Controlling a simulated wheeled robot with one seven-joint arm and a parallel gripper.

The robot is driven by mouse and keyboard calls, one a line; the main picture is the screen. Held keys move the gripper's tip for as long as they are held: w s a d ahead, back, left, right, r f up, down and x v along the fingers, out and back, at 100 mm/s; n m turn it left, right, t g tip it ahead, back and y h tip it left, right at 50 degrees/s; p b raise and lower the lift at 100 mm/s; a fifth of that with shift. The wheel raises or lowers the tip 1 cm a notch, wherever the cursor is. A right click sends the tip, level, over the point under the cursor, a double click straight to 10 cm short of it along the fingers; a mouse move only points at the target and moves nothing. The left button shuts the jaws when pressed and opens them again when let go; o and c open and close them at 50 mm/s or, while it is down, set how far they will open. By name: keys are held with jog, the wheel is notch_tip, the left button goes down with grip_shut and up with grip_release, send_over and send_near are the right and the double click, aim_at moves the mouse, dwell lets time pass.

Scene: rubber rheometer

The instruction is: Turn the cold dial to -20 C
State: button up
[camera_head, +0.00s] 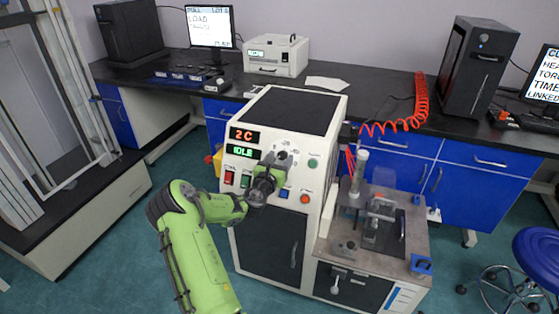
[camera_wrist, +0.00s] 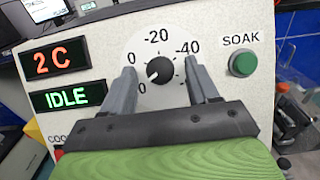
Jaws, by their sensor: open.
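The cold dial is a black round knob (camera_wrist: 160,70) on a white disc marked 0, -20 and -40, with another label at lower left partly hidden. Its small pale mark seems to face left or lower left, away from -20 at the top. The red display (camera_wrist: 56,60) reads 2 C. My gripper (camera_wrist: 161,66) is open, with one grey finger on each side of the knob and visible gaps between. In the head view, my gripper (camera_head: 268,178) is at the machine's front panel, just below the dial (camera_head: 282,157), partly covering the panel.
A green SOAK button (camera_wrist: 238,63) is right of the dial, and a green IDLE display (camera_wrist: 68,97) is at left. In the head view, a red switch (camera_head: 229,178) and blue and orange buttons sit near my gripper. A press bench (camera_head: 385,255) stands at right.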

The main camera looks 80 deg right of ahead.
jog(key=shift+d, duration=0.15)
jog(key=c, duration=1)
jog(key=shift+m, duration=0.3)
